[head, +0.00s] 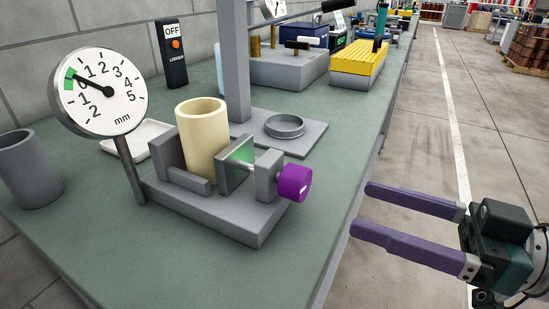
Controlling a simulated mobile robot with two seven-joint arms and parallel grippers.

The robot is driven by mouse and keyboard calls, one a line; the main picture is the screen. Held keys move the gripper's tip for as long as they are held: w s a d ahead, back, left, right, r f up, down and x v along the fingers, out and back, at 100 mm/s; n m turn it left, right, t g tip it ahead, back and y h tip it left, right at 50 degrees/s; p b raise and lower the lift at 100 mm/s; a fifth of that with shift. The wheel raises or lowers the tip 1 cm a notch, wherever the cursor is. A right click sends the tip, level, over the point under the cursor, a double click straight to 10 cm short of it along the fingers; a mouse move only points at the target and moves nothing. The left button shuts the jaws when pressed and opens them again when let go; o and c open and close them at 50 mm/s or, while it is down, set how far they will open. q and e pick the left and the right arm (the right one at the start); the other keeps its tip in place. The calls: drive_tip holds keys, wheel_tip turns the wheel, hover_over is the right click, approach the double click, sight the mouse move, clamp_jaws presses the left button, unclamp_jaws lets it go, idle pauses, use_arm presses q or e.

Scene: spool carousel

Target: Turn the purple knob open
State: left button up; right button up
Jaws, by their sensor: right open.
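The purple knob (295,183) sits on the right end of a grey vise-like fixture (224,215) on the green bench. A pale mark shows on its face. A cream cylinder (202,140) stands upright in the fixture, between its back block and a plate with a green face (238,160). A round dial in mm (100,91) stands at the left, its needle near the green zone by 0. My right gripper (360,208) is open and empty, right of the knob and apart from it, beyond the bench edge. My left gripper is not in view.
A grey cup (28,168) stands at the left. A white tray (138,139) lies behind the dial post. A grey stand with a round dish (285,126) is behind the fixture. A black box reading OFF (173,55) is at the wall.

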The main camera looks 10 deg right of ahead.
sight(306, 186)
drive_tip(key=x, duration=0.9)
drive_tip(key=shift+w+a+r, duration=0.1)
drive_tip(key=shift+a, duration=0.05)
drive_tip(key=shift+c, duration=0.3)
clamp_jaws()
drive_tip(key=n, duration=0.3)
drive_tip(key=shift+b, duration=0.3)
drive_tip(key=shift+n+b, duration=0.3)
drive_tip(key=shift+n, duration=1.7)
drive_tip(key=shift+o, duration=0.3)
unclamp_jaws()
